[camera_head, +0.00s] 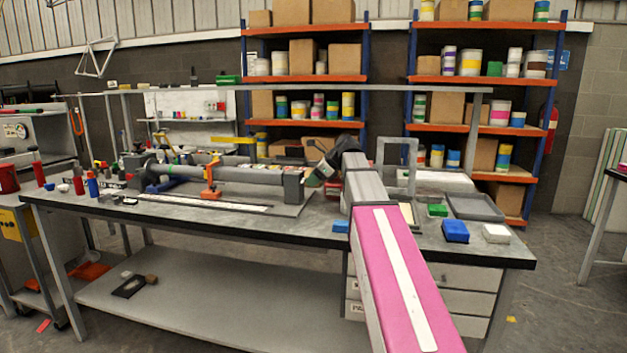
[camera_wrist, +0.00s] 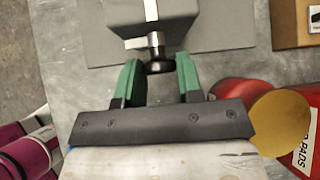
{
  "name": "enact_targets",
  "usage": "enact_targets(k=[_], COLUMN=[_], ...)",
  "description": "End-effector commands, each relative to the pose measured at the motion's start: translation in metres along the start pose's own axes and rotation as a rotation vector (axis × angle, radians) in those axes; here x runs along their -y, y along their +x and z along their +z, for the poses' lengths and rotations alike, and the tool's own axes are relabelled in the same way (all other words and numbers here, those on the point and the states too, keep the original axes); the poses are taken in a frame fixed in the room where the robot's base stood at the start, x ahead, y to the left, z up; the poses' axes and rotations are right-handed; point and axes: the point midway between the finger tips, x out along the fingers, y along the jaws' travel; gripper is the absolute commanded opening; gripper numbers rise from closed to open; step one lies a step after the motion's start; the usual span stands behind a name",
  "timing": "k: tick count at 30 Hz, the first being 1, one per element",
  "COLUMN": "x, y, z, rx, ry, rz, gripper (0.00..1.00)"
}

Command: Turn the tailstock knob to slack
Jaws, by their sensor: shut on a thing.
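The tailstock is a dark grey block (camera_head: 293,188) at the right end of the lathe-like fixture on the bench in the head view. It fills the top middle of the wrist view (camera_wrist: 180,18), with white marks on it. The black tailstock knob (camera_wrist: 158,67) projects from it on a short metallic stem. My gripper (camera_wrist: 158,74) has green-padded fingers, one on each side of the knob, and is shut on it. In the head view my gripper (camera_head: 318,174) is at the tailstock's right side, where the knob cannot be made out.
A grey tube (camera_head: 250,176) runs left from the tailstock, past an orange support (camera_head: 210,182). A blue box (camera_head: 455,231) and grey tray (camera_head: 475,208) are farther right.

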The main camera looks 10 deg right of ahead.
Motion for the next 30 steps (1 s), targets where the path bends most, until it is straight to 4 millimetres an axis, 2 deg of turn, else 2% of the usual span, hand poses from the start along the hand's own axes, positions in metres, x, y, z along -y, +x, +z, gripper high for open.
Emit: enact_targets(k=[11,30], x=[-0.0047,-0.0102], y=[-0.0001,0.0019], z=[-0.0005,-0.0032], rx=[0.000,0.000], ry=[-0.116,-0.536], rz=[-0.116,-0.537], gripper=[0.10,0.10])
